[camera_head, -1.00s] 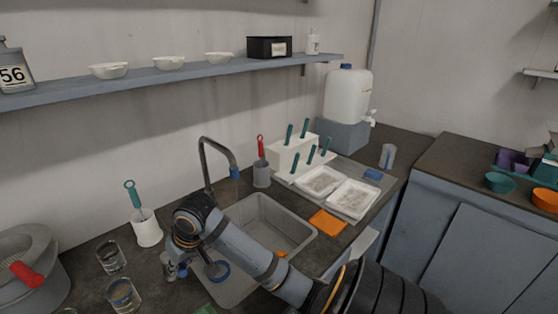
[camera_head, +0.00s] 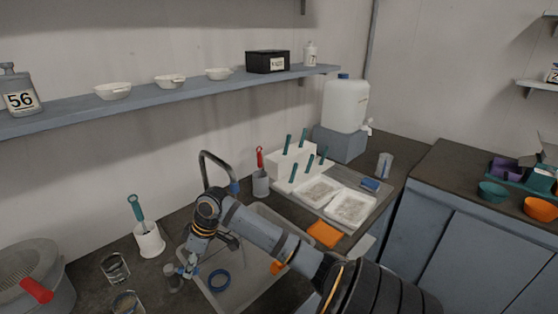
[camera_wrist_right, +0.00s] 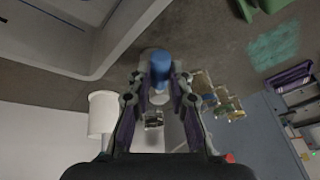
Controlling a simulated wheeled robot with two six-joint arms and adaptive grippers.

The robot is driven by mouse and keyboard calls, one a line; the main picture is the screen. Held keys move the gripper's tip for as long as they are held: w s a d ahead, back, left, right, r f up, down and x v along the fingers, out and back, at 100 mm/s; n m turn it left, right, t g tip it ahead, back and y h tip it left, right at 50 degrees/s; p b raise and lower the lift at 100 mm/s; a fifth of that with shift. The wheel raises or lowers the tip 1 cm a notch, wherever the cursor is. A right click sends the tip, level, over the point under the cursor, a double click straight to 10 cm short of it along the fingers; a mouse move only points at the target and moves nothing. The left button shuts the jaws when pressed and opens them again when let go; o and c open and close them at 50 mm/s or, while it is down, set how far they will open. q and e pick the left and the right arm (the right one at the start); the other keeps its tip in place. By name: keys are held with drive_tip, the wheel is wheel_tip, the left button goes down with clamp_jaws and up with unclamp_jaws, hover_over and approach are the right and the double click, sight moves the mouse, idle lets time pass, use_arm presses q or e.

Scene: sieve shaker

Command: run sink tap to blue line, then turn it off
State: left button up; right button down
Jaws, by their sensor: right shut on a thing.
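The sink (camera_head: 275,220) is set in the dark counter, and the curved tap spout (camera_head: 205,160) rises behind it with a blue tip (camera_head: 234,188). A blue ring (camera_head: 219,281) shows at the sink's near left; whether it is the line on a clear vessel I cannot tell. My right gripper (camera_head: 189,268) is at the sink's left edge. In the right wrist view its fingers are closed around a blue upright piece (camera_wrist_right: 160,68), which looks like the tap handle. I cannot make out running water. My left gripper is out of view.
A white brush holder (camera_head: 149,241) and glass beakers (camera_head: 115,268) stand left of the sink. A small grey cylinder (camera_head: 173,279) stands beside my right gripper. Two white trays (camera_head: 350,208) and an orange cloth (camera_head: 324,234) lie to the right.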

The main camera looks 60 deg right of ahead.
drive_tip(key=n, duration=0.1)
drive_tip(key=w+d+n+g, duration=0.1)
drive_tip(key=n, duration=0.1)
drive_tip(key=w+d+n+y, duration=0.1)
drive_tip(key=shift+n+g+b, duration=0.3)
drive_tip(key=n, duration=0.1)
drive_tip(key=w+n+g+b, duration=0.1)
drive_tip(key=shift+w+d+n, duration=0.1)
drive_tip(key=shift+d+n, duration=0.2)
drive_tip(key=shift+d, duration=0.05)
idle(6.8)
